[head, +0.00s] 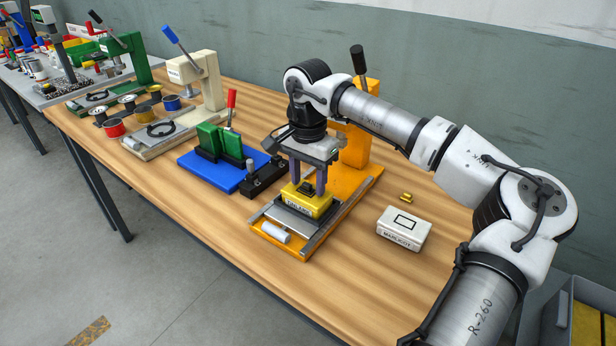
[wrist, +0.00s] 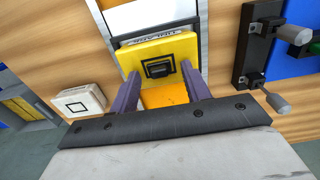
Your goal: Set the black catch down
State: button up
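The black catch (head: 307,188) sits on top of a yellow block (head: 318,208), which has a label on its front. In the wrist view the catch (wrist: 158,71) lies within a dark rectangular outline on the yellow top (wrist: 180,48). My gripper (head: 308,185) points down over the block. Its two purple fingers stand apart on either side of the catch, with gaps visible between them and it in the wrist view, so it looks open and empty. The exact height of the fingertips above the yellow top is hard to tell.
The yellow block stands on the metal plate of an orange press (head: 364,184). A white labelled block (head: 403,234) with an empty rectangle outline and a small brass piece (head: 405,197) lie to the right. A black clamp fixture (head: 262,177) and blue-based green tool (head: 222,171) stand left.

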aim_at(308, 183)
notch_tip(308, 183, up, 12)
jog(key=shift+r+b, duration=0.2)
jog(key=shift+b, duration=0.15)
dwell(0.4)
jog(key=shift+c, duration=0.2)
dwell(0.9)
